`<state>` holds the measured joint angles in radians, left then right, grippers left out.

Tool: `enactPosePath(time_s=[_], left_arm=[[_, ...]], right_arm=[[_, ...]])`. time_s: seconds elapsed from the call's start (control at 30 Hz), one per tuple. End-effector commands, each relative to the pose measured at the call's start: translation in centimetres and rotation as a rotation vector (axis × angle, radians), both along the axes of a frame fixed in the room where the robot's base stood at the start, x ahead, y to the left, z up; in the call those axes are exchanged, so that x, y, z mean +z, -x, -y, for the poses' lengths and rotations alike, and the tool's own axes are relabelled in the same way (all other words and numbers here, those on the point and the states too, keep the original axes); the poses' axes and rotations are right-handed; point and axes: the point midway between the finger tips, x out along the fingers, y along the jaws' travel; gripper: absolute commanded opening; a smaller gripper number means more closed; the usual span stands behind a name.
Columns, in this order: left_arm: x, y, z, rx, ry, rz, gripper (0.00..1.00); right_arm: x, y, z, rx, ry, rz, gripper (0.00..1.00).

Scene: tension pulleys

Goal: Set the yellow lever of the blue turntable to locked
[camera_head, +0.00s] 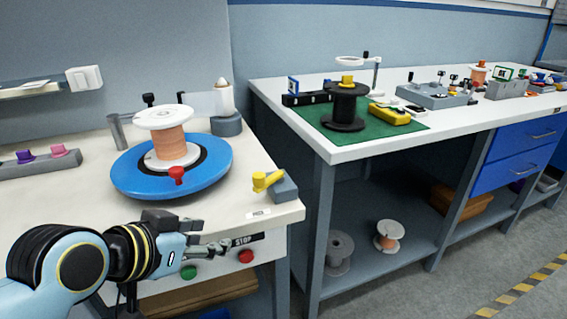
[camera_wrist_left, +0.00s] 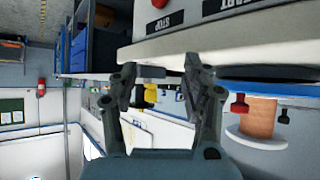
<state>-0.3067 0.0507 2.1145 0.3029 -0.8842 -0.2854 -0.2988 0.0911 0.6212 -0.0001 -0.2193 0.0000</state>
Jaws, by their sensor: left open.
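The blue turntable (camera_head: 215,165) lies on the left bench, carrying a spool of copper-coloured wire (camera_head: 171,146). The yellow lever (camera_head: 266,180) sits on a grey block (camera_head: 284,188) to the right of the turntable, near the bench's right edge. My left gripper (camera_head: 224,247) is in front of the bench's front edge, below and left of the lever and apart from it. In the left wrist view, which looks upside down, the open jaws (camera_wrist_left: 160,72) are empty, with the yellow lever (camera_wrist_left: 150,94) beyond them. My right gripper is not in view.
Green (camera_head: 188,272) and red (camera_head: 246,256) buttons are on the bench front near my gripper. A grey holder with purple and pink knobs (camera_head: 40,164) is at the left. A second bench (camera_head: 350,152) stands across a gap.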

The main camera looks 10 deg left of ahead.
Motion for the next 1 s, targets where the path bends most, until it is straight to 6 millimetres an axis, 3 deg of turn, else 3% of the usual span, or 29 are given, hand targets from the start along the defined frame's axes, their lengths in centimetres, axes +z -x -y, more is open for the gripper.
enactPosePath(time_s=[0.03, 0.1, 0.23, 0.4, 0.8, 1.0], left_arm=[[2.5, -1.3, 0.5, -0.012, 0.015, 0.07, 0.48], [5.1, -2.7, 1.1, -0.026, 0.031, 0.15, 0.48], [7.7, -4.0, 1.6, -0.037, 0.047, 0.233, 0.48], [7.2, -5.9, 2.2, -0.037, 0.05, 0.243, 0.48], [4.3, -12.3, 4.1, -0.037, 0.048, 0.241, 0.48], [3.8, -13.5, 4.5, -0.037, 0.048, 0.239, 0.48]], right_arm=[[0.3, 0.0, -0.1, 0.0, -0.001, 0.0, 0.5], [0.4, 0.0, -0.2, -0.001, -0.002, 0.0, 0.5], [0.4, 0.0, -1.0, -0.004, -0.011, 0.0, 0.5], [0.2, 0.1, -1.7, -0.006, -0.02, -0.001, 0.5], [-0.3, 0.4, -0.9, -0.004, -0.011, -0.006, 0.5], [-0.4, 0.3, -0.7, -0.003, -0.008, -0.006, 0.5]])
